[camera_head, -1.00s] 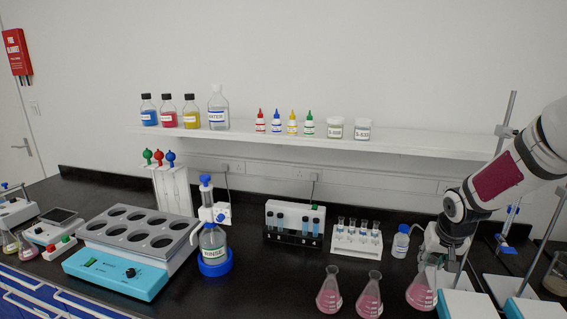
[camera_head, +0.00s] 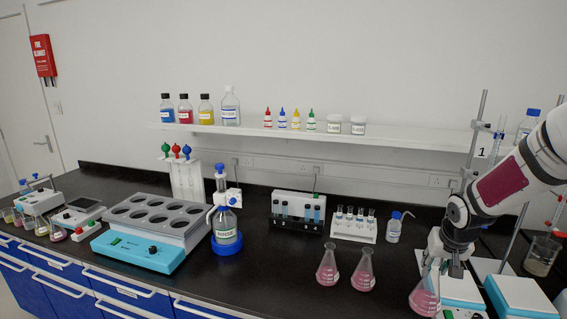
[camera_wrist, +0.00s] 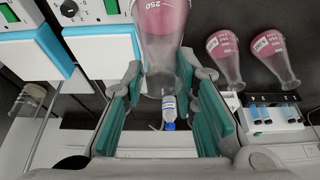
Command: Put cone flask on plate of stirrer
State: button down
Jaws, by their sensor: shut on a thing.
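A cone flask with pink liquid (camera_head: 424,298) is held by my gripper (camera_head: 438,266). In the wrist view the flask (camera_wrist: 163,28) shows between the two finger pads of my gripper (camera_wrist: 163,72), which is shut around its clear neck. In the head view it hangs slightly tilted, in front and to the left of a white-topped stirrer with a blue edge (camera_head: 466,288). This stirrer also shows in the wrist view (camera_wrist: 92,48), beside the flask. A second similar stirrer (camera_head: 524,293) stands to its right. Clearance beneath the flask is hard to judge.
Two more pink cone flasks (camera_head: 327,268) (camera_head: 363,273) stand left on the black bench. A wash bottle (camera_head: 394,230) and test tube rack (camera_head: 353,228) stand behind. Stand rods (camera_head: 479,135) rise behind the stirrers. A beaker (camera_head: 541,256) is far right. Bench front before the flasks is clear.

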jog(key=w+a+f+n, duration=0.1)
jog(key=a+f, duration=0.2)
jog(key=a, duration=0.7)
jog(key=w+a+f+n+y, duration=0.1)
jog(key=a+f, duration=0.3)
jog(key=a, duration=0.5)
jog(key=shift+w+a+n+b, duration=0.4)
jog(key=shift+w+n, duration=0.1)
jog(key=shift+n, duration=0.2)
